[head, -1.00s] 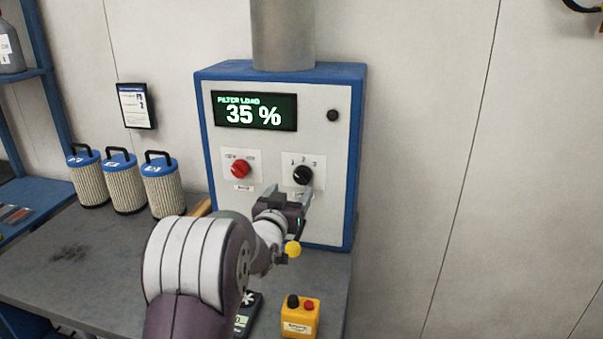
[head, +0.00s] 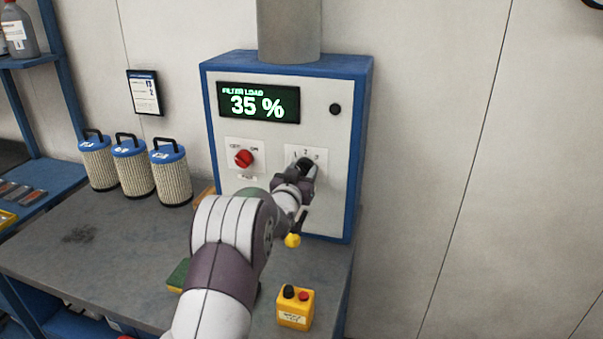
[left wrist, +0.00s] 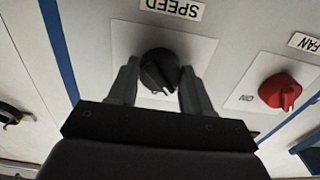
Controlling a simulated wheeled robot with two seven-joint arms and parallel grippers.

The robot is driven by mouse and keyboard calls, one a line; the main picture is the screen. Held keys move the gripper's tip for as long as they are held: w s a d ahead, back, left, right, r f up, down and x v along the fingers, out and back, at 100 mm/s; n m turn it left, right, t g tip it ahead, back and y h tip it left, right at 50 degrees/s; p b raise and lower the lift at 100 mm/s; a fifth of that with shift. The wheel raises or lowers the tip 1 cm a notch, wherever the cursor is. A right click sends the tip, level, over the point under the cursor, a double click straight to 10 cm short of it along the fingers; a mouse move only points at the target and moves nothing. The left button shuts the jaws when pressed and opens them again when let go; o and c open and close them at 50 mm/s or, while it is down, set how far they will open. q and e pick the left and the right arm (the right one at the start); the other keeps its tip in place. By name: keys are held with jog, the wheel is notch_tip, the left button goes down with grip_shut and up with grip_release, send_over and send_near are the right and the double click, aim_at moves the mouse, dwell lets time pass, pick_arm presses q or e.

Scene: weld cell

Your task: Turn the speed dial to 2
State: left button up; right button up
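The black speed dial (head: 304,165) sits on the white plate marked 1, 2, 3 on the front of the blue and grey control box (head: 347,150). My left gripper (head: 304,172) is at the dial and partly covers it in the head view. In the left wrist view, which sees the panel upside down, the dial (left wrist: 160,72) lies snugly between the two fingers. Its white pointer mark faces down and slightly right there; the numbers are hidden by the gripper. My right gripper is not in view.
The red fan knob (head: 243,158) is left of the dial. The display (head: 258,103) reads filter load 35 %. Several filter cartridges (head: 134,168) stand left on the grey bench (head: 80,255). A yellow button box (head: 295,308) is at the bench's right edge.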

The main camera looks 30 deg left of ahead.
pick_arm(q)
jog(key=shift+f+m+b, duration=0.1)
jog(key=shift+m+b, duration=4.3)
jog(key=shift+b, duration=1.5)
jog(key=o, duration=1)
jog(key=shift+s, duration=0.1)
jog(key=shift+o, duration=0.2)
